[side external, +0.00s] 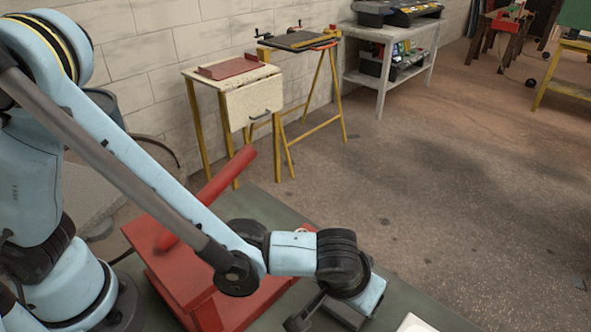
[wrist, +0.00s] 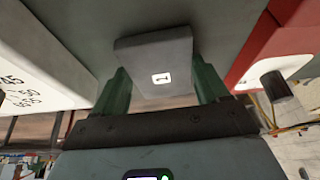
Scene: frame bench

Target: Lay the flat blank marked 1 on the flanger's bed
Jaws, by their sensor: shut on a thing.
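The flat blank marked 1 (wrist: 153,53) is a dark grey plate with a white label, seen in the wrist view. My gripper (wrist: 163,88) is shut on it, with a green finger on each side. The blank shows against a grey-green surface; I cannot tell whether it touches it. A red machine with a long red lever (side external: 217,190) stands on the bench in the side view, partly hidden behind my arm. Part of a red body with a dark knob (wrist: 276,85) shows at right in the wrist view. I cannot tell for sure which machine is the flanger.
A white block with printed numbers (wrist: 40,65) is at left in the wrist view, close to my gripper. A pale object (side external: 415,324) sits at the bench's front edge in the side view. Small tables (side external: 262,95) and a shelf (side external: 405,35) stand along the wall.

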